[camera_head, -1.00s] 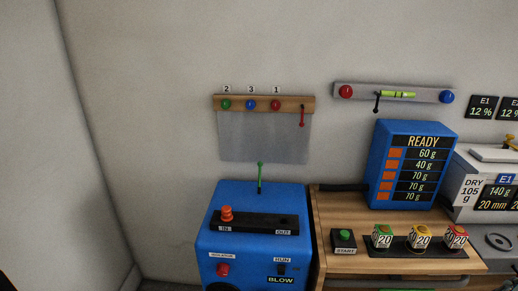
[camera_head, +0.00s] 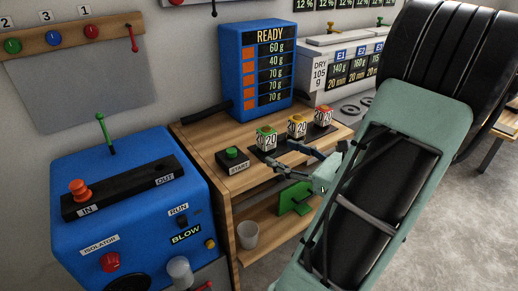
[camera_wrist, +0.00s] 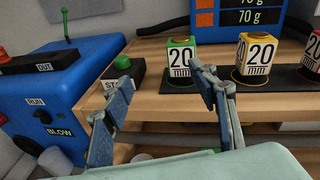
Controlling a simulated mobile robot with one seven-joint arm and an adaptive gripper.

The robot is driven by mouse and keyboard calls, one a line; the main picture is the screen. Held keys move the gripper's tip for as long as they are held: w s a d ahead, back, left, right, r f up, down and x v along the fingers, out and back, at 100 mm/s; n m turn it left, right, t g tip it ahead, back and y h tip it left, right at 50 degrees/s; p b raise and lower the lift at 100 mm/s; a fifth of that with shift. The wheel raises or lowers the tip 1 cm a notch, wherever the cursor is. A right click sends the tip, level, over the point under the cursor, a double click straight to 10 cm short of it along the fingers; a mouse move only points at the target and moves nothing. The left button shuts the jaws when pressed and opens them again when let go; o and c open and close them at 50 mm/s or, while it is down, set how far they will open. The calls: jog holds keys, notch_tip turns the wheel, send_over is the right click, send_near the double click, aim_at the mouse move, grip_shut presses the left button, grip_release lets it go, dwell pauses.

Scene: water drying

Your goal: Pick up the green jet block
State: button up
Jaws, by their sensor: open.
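The green jet block (camera_head: 266,139) is a white block with a green top, marked "20". It stands upright on a black strip (camera_wrist: 217,78) at the front of the wooden bench. In the wrist view the green jet block (camera_wrist: 181,58) stands beyond my fingertips, nearer the right finger and partly overlapped by it. My gripper (camera_head: 280,154) is open and empty, reaching in from the right at the bench's front edge. In the wrist view my gripper (camera_wrist: 161,70) has its fingers spread wide. I cannot tell whether the right finger touches the block.
A yellow block (camera_head: 297,127) and a red block (camera_head: 323,117) stand to the right on the strip. A START button (camera_head: 232,156) sits left of the green block. The blue READY display (camera_head: 256,65) stands behind. A cup (camera_head: 248,235) and a green object (camera_head: 292,198) are below.

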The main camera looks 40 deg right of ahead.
aim_at(271, 137)
jog(key=w+d+m+h, duration=0.1)
jog(key=w+d+m+t+h+b, duration=0.1)
jog(key=w, duration=0.1)
jog(key=w+d+m+b, duration=0.1)
jog(key=w, duration=0.1)
jog(key=shift+w+d+h, duration=0.1)
jog(key=shift+w+h, duration=0.1)
jog(key=shift+h, duration=0.2)
jog(key=w, duration=0.1)
jog(key=w+b, duration=0.1)
jog(key=w, duration=0.1)
jog(key=w+b, duration=0.1)
jog(key=shift+w+f, duration=0.3)
jog(key=shift+w, duration=0.05)
jog(key=shift+w+r, duration=0.1)
jog(key=shift+w, duration=0.3)
jog(key=c, duration=1.4)
jog(key=shift+r, duration=0.15)
